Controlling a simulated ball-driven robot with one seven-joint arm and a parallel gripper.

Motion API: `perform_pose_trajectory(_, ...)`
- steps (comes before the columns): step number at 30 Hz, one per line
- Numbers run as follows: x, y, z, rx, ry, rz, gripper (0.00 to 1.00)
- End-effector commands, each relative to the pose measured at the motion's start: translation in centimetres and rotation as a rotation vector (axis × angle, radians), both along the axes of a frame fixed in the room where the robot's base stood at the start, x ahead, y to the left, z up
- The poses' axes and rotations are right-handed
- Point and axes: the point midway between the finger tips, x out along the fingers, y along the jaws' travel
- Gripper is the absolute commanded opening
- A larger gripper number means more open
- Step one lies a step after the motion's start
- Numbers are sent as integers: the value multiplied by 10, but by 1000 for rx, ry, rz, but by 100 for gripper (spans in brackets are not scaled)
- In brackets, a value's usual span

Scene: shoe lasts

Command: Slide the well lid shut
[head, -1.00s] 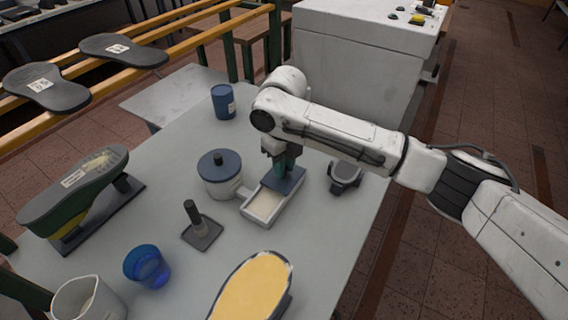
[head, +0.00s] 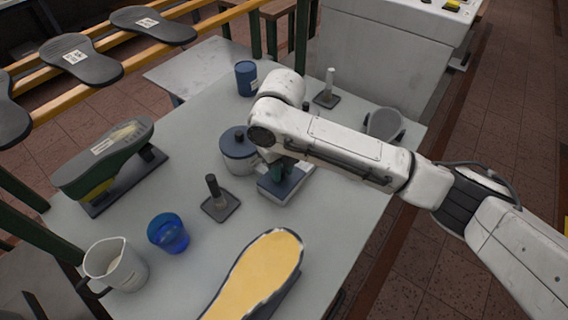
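The well (head: 296,189) is a small pale rectangular box on the table, right of the lidded pot. Its dark blue lid (head: 272,187) lies flat over its near end, and no pale inside shows there. The far end is partly hidden by my arm.
A blue-lidded pot (head: 238,153) stands close on the left. Around are a dark brush-like stand (head: 219,200), blue cup (head: 168,234), white jug (head: 115,265), yellow-soled last (head: 262,272), blue can (head: 246,78), a grey bowl-like item (head: 384,124) and a pale-handled stand (head: 327,92).

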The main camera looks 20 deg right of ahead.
Motion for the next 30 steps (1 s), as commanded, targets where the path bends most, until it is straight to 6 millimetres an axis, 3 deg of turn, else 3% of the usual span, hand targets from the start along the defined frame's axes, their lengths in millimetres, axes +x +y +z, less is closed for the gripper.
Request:
perform_pose_trajectory(7,-1,2,0,2,2,5,47)
perform_pose_trajectory(17,0,1,4,0,0,3,48)
perform_pose_trajectory(20,0,1,15,1,-2,3,48)
perform_pose_trajectory(30,0,2,79,2,-2,5,48)
